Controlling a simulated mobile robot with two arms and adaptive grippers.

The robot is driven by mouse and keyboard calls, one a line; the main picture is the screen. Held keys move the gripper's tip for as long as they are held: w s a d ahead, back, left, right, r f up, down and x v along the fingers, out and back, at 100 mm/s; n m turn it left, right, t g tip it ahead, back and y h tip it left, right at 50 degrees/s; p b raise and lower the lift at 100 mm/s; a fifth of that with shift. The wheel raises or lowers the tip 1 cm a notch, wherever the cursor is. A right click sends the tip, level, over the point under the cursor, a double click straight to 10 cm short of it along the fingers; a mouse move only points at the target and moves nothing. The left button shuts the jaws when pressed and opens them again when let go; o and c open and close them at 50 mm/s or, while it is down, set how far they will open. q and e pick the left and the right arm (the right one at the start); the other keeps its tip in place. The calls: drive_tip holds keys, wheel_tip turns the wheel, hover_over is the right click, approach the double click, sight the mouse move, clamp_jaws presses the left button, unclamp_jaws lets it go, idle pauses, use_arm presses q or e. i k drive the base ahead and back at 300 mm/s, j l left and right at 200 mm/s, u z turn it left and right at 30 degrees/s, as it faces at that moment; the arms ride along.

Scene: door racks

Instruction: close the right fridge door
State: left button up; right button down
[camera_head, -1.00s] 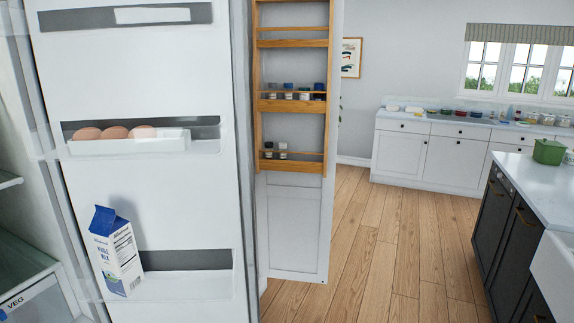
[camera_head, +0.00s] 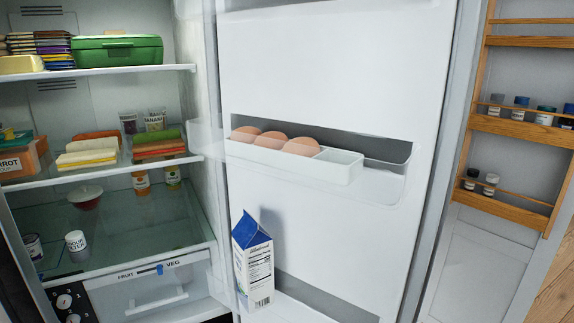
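The right fridge door (camera_head: 330,75) stands open, its inner face toward me, filling the middle of the head view. Its racks hold several brown eggs (camera_head: 272,140) in a white tray and a blue and white milk carton (camera_head: 254,262) standing on the lower shelf. The fridge interior (camera_head: 125,205) shows to the left of the door, with stocked shelves. The door's outer face and handle are hidden. Neither of my grippers is in view.
A second open door with a wooden spice rack (camera_head: 515,130) stands just right of the fridge door, holding small jars. A strip of wooden floor (camera_head: 555,298) shows at the lower right. A green box (camera_head: 118,50) sits on the fridge's top shelf.

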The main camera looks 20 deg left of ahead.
sight(390, 83)
drive_tip(key=i+l+u, duration=0.25)
drive_tip(key=u, duration=0.15)
drive_tip(key=i+l+u, duration=0.2)
drive_tip(key=l+u, duration=0.25)
drive_tip(key=i+l+u, duration=0.15)
drive_tip(key=l+u, duration=0.25)
drive_tip(key=l, duration=0.15)
drive_tip(key=l+u, duration=0.85)
drive_tip(key=l, duration=0.2)
